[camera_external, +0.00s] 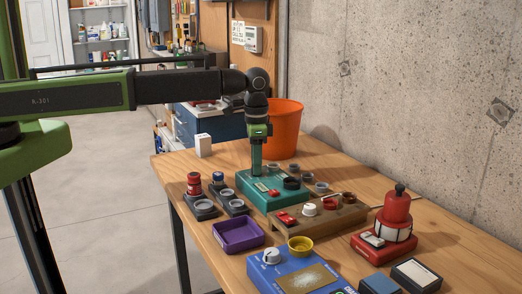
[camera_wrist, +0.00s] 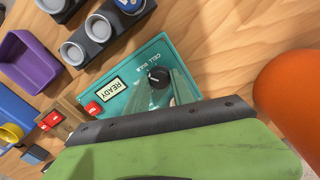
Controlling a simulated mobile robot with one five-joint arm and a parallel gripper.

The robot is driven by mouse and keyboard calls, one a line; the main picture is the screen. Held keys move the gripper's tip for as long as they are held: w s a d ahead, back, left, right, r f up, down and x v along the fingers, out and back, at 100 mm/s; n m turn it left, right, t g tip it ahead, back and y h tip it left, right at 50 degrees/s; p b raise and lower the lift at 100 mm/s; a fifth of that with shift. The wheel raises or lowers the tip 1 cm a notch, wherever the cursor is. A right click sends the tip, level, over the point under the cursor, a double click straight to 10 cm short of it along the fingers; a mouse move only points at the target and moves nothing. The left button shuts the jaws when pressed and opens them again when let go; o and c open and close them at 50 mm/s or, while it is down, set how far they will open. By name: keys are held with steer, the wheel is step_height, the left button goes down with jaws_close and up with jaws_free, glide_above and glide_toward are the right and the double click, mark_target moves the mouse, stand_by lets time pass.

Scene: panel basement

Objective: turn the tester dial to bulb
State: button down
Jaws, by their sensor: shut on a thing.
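The teal tester (camera_external: 250,188) stands on the wooden bench, and it also shows in the wrist view (camera_wrist: 120,101). Its black dial (camera_wrist: 158,75) has a pale pointer mark, with small lettering reading CELL and BULB beside it. Which word the mark points at is too small to tell. A white READY label (camera_wrist: 111,91) and a red switch (camera_wrist: 93,108) are on the same face. My gripper (camera_external: 256,173) reaches straight down onto the tester. In the wrist view its two fingers (camera_wrist: 163,92) are shut on the dial, one on each side. The dial is hidden in the external view.
An orange bucket (camera_external: 283,125) stands close behind the tester. A wooden block with switches (camera_external: 318,216) is in front, a purple tray (camera_external: 238,237) at front left, a red device (camera_external: 392,220) at right. A blue box (camera_external: 287,277) sits nearest. Dark socket blocks (camera_external: 203,209) stand at left.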

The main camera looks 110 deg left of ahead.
steer(key=shift+m, duration=0.8)
steer(key=c, duration=1.1)
jaws_free()
step_height(320, 180, up, 18)
steer(key=p, duration=1.7)
steer(key=shift+f, duration=0.25)
